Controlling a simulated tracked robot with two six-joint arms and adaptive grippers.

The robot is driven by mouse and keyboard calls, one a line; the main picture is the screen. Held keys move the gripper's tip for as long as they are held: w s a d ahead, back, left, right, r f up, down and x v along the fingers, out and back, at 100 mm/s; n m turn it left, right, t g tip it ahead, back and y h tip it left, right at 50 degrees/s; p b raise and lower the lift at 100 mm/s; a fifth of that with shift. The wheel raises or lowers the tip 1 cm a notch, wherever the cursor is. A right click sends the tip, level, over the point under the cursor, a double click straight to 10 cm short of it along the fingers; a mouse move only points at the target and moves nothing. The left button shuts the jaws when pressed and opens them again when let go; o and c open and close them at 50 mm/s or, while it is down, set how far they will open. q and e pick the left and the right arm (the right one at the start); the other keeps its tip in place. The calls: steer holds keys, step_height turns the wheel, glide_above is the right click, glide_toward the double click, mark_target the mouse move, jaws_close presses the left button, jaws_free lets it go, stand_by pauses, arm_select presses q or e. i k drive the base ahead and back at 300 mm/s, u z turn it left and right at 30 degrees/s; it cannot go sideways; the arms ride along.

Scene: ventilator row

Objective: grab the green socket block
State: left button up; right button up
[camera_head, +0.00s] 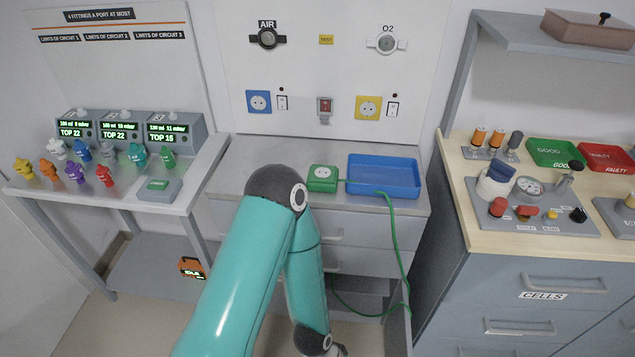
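The green socket block (322,178) sits on the grey top of the drawer cabinet (290,150), just left of the blue tray (383,178). It has a pale round socket on its top face. A green cable (393,230) runs from it across the tray and hangs down over the cabinet's front. My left arm rises in front of the cabinet, with its elbow a little below and left of the block, and folds back down to the bottom edge. Its gripper is cut off there. My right gripper is not in view.
A wall panel (320,60) with sockets and AIR and O2 ports stands behind. A table on the left holds displays (120,132) and several coloured fittings. A wooden-topped bench (480,225) on the right carries green and red trays and a device plate. The blue tray looks empty apart from the cable.

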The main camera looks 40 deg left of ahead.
mark_target(320, 177)
steer(key=k, duration=1.15)
steer(key=u, duration=0.3)
steer(key=i, duration=0.55)
steer(key=u, duration=0.95)
steer(key=i, duration=1.1)
steer(key=u, duration=0.25)
steer(key=k, duration=0.65)
steer(key=u, duration=0.2)
steer(key=i, duration=0.75)
steer(key=z, duration=0.1)
